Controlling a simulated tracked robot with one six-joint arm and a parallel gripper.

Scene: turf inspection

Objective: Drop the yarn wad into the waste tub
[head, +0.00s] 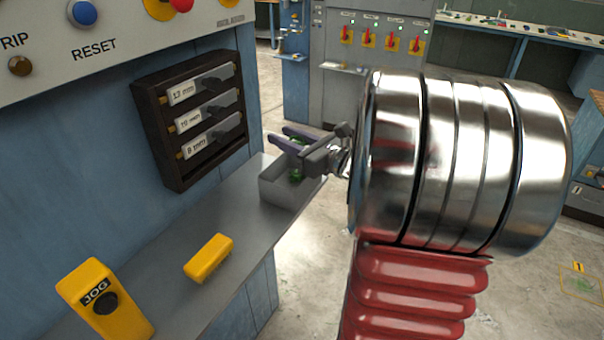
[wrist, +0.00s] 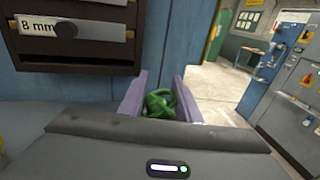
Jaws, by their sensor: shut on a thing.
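The yarn wad is a tangle of green strands (wrist: 160,103) between the two purple fingers in the wrist view. In the head view, bits of its green (head: 296,175) show below and between the fingers, the rest hidden by them. My gripper (head: 277,132) is shut on the wad, and its fingers also show in the wrist view (wrist: 159,77). The waste tub, a small light grey open box (head: 284,194), stands at the far end of the grey shelf. My gripper and the wad are over the tub's opening. Whether the wad touches the tub is unclear.
A dark rack (head: 178,135) with labelled size gauges hangs on the blue panel left of the tub. A yellow block (head: 208,258) and a yellow JOG box (head: 104,300) lie nearer on the shelf (head: 165,255). Bare shelf lies between the block and the tub.

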